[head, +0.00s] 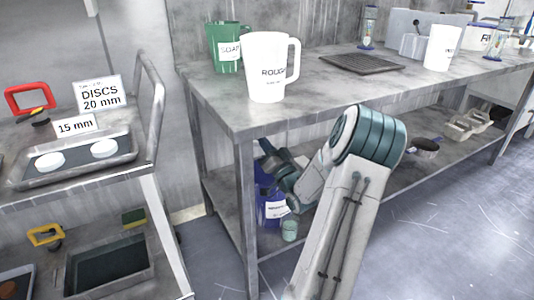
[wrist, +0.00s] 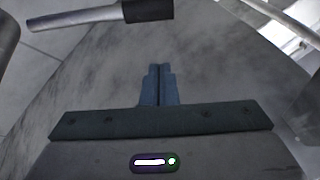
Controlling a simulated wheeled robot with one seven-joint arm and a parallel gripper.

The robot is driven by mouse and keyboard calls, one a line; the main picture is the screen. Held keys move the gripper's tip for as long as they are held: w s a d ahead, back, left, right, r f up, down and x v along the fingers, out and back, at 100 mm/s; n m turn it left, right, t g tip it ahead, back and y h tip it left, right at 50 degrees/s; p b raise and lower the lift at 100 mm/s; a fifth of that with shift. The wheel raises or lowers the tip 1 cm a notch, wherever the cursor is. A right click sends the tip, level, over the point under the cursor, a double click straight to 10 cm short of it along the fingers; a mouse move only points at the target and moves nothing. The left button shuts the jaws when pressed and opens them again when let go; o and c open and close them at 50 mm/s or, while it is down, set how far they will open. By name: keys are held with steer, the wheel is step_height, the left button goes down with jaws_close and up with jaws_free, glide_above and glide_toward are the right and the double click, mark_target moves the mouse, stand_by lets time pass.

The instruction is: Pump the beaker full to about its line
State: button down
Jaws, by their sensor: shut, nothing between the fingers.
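A small pale green beaker (head: 289,230) stands low beside my arm in the head view. Its line and liquid level are too small to make out. A blue container (head: 271,212) with a white label stands behind it, partly hidden by my arm. Its pump cannot be made out clearly. In the wrist view my gripper (wrist: 159,68) is shut, with its two dark blue fingers together and nothing between them. A grey rod with a black cylindrical end (wrist: 147,10) lies beyond the fingertips, apart from them; I cannot tell whether it belongs to the pump.
The metal bench (head: 222,112) stands above the lower shelf, its front leg (head: 248,215) close to my arm. A white jug (head: 266,75) and a green jug (head: 224,45) stand on its top. A pan (head: 426,145) lies farther right on the lower shelf.

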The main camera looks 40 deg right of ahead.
steer(key=shift+w+a+f+b, duration=0.3)
steer(key=shift+w+b, duration=0.1)
steer(key=shift+w, duration=0.3)
steer(key=shift+w+a+f+b, duration=0.25)
steer(key=shift+w+b, duration=0.15)
steer(key=shift+w, duration=0.25)
steer(key=shift+w+a+f+b, duration=0.3)
steer(key=shift+w+b, duration=0.1)
steer(key=shift+w, duration=0.3)
